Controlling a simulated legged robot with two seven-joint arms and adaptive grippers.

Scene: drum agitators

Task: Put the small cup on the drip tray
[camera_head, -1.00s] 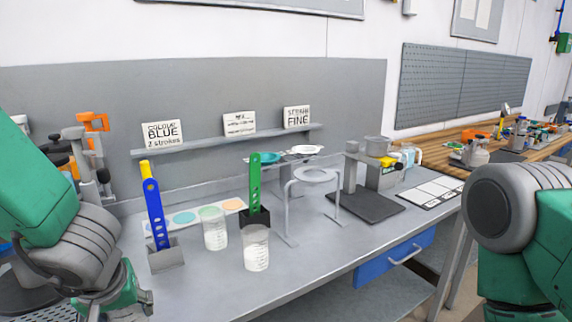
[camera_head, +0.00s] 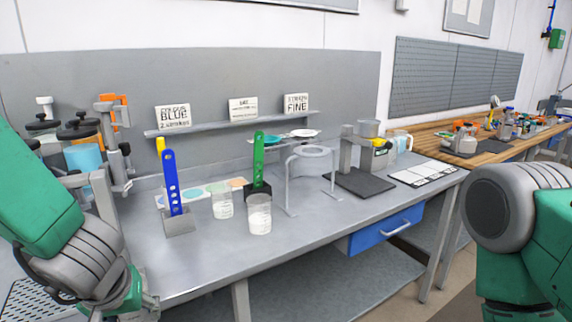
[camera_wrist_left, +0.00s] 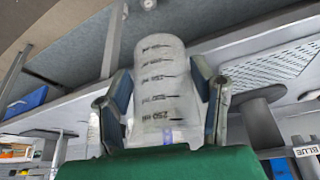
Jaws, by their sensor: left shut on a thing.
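My left gripper (camera_head: 145,305) is at the lower left of the head view, in front of the bench. In the left wrist view its fingers (camera_wrist_left: 165,105) are shut around a clear graduated cup (camera_wrist_left: 160,75) with dark markings. I cannot tell from its markings whether this is the small cup. A perforated grey tray shows at the lower left edge (camera_head: 25,302) and also in the wrist view (camera_wrist_left: 272,66); it looks like the drip tray. The held cup is apart from it. My right gripper is out of view; only its arm shows.
Two clear cups (camera_head: 260,222) (camera_head: 222,208) stand on the grey bench (camera_head: 310,220) near a blue strip (camera_head: 170,185) and a green strip (camera_head: 258,160) in holders. A ring stand (camera_head: 312,152) and a dark-based device (camera_head: 360,185) stand right of them. Clamp stands (camera_head: 112,135) crowd the left.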

